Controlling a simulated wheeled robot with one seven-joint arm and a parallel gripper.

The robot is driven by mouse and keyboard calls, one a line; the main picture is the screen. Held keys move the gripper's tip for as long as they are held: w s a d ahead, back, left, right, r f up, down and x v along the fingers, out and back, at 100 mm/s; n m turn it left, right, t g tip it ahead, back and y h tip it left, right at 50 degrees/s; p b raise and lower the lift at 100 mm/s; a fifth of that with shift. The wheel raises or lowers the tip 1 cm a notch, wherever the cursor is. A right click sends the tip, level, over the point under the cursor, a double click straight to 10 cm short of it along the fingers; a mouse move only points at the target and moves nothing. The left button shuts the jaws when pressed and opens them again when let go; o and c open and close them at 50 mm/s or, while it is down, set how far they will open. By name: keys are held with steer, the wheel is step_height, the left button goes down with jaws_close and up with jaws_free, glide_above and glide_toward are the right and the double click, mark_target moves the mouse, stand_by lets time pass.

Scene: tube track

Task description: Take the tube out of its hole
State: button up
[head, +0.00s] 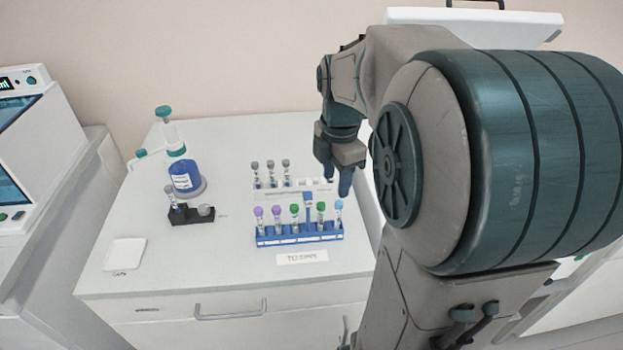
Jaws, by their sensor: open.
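A blue rack (298,239) stands on the white worktop and holds several upright tubes with purple, green and light blue caps. The light-blue-capped tube (338,214) is at its right end. Behind it a pale rack (300,187) holds three grey-capped tubes, the middle one (271,173) among them. A small black rack (186,215) at left holds another grey-capped tube (170,193). Which tube is meant cannot be told. My gripper (338,182) is open and points down, above and near the right end of the racks. Nothing shows between its fingers.
A white square pad (125,254) lies at front left. A label card (302,258) lies before the blue rack. The worktop between pad and blue rack is clear. My arm covers the right side.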

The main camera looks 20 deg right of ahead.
mark_target(339, 203)
steer(key=f+n, duration=0.1)
steer(key=f, duration=0.1)
steer(key=d+f, duration=0.1)
steer(key=f, duration=0.2)
steer(key=w+f+n+p, duration=0.1)
steer(key=f, duration=0.1)
steer(key=shift+d+f+n, duration=0.3)
steer(key=shift+d+f, duration=0.05)
steer(key=shift+w+d+f+p, duration=0.1)
steer(key=shift+w+f+p, duration=0.1)
steer(key=shift+f, duration=0.7)
steer(key=shift+w+f+p, duration=0.1)
steer(key=shift+f+p, duration=0.1)
steer(key=shift+f, duration=0.65)
steer(key=shift+w+d+f+p, duration=0.1)
steer(key=shift+f+p, duration=0.1)
steer(key=shift+f, duration=0.7)
steer(key=c, duration=0.8)
